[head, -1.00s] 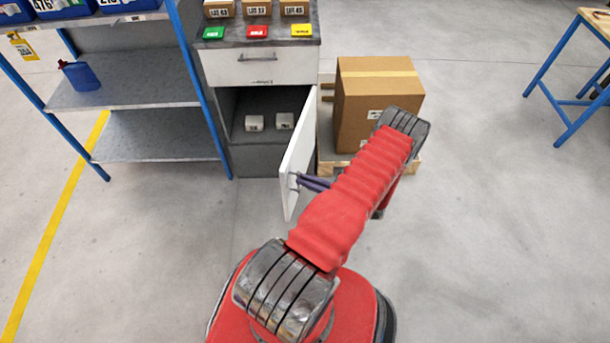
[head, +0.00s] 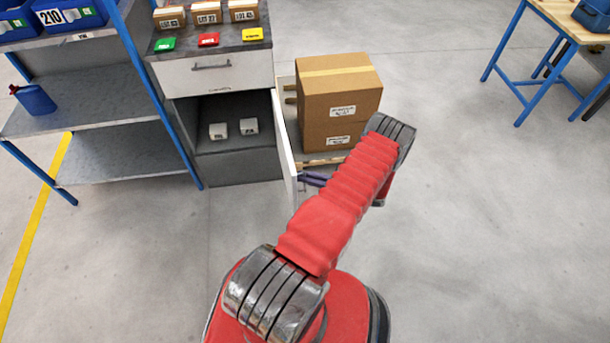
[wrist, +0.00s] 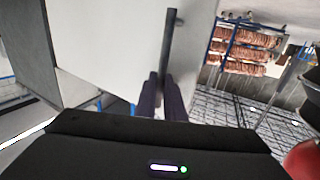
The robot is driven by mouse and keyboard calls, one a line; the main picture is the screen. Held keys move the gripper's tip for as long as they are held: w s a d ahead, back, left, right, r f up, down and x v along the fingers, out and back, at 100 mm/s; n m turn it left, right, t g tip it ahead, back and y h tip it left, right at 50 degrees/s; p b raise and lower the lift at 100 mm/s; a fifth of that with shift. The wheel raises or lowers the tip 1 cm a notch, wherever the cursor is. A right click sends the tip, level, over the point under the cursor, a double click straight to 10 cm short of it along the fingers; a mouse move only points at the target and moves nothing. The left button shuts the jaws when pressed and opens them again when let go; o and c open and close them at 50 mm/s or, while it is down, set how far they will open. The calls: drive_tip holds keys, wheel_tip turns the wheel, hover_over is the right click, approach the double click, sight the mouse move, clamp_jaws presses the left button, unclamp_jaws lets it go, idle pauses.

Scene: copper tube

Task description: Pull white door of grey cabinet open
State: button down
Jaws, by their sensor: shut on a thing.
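The grey cabinet (head: 235,168) stands at the upper middle of the head view. Its white door (head: 284,145) is swung wide open, seen almost edge-on, at the cabinet's right side. My gripper (head: 314,180) is at the door's near end, partly hidden behind the door edge and my arm. In the wrist view the white door (wrist: 120,45) fills the upper middle, and the dark bar handle (wrist: 168,45) runs down between my gripper's fingers (wrist: 163,95), which are shut on it. Two small white boxes sit inside the open compartment.
A cardboard box stack (head: 338,100) on a pallet stands just right of the door. A blue-framed shelf (head: 110,150) stands left of the cabinet. A blue workbench (head: 545,60) is at the upper right. The floor at right is clear.

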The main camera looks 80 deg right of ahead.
drive_tip(key=shift+d+r, duration=0.2)
drive_tip(key=shift+d, duration=0.4)
drive_tip(key=c, duration=1.8)
unclamp_jaws()
drive_tip(key=shift+a, duration=0.1)
drive_tip(key=shift+c, duration=0.2)
drive_tip(key=shift+a, duration=0.1)
drive_tip(key=shift+f, duration=0.1)
drive_tip(key=shift+s, duration=0.1)
drive_tip(key=s, duration=1.3)
drive_tip(key=shift+s+a, duration=0.3)
drive_tip(key=shift+a, duration=0.15)
